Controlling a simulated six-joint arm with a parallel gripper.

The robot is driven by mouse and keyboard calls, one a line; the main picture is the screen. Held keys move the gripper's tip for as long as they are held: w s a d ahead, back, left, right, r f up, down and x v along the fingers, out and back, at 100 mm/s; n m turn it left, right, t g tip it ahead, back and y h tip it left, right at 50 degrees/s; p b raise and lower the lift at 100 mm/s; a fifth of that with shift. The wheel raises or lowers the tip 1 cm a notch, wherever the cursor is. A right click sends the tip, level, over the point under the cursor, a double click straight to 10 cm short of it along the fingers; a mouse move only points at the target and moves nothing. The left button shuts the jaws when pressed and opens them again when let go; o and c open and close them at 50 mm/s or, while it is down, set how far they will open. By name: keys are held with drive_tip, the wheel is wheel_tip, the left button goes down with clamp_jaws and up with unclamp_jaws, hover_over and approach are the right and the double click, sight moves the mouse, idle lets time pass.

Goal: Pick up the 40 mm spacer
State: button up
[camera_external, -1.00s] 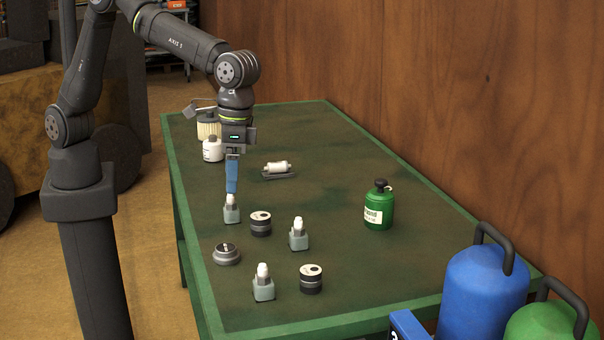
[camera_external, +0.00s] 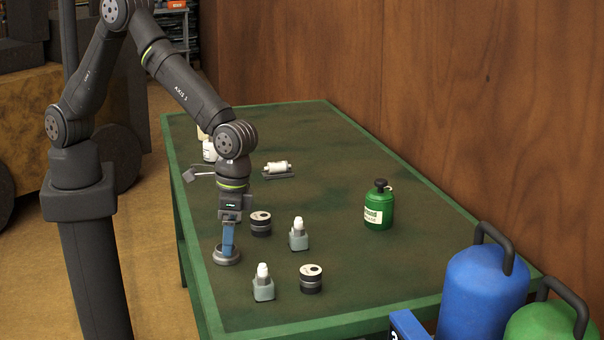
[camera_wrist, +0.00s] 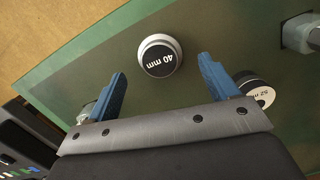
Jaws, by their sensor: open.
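The 40 mm spacer (camera_external: 224,257) is a low silver disc standing on the green table near its left edge. In the wrist view its black top (camera_wrist: 160,62) reads "40 mm". My gripper (camera_external: 228,249) points down over the spacer. In the wrist view the two blue fingers of my gripper (camera_wrist: 161,69) are apart, with the spacer between and slightly beyond their tips. The fingers do not appear to touch it. In the external view the fingers cover part of the spacer's top.
A black spacer (camera_external: 261,224) marked "52 mm" in the wrist view (camera_wrist: 256,91) stands close to the right finger. A green canister (camera_external: 379,207) stands further right.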

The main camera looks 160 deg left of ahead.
sight(220, 259)
drive_tip(key=f, duration=0.3)
drive_tip(key=shift+d+f, duration=0.2)
drive_tip(key=shift+d, duration=0.05)
drive_tip(key=shift+c, duration=0.2)
drive_tip(key=c, duration=1.1)
drive_tip(key=shift+r, duration=0.15)
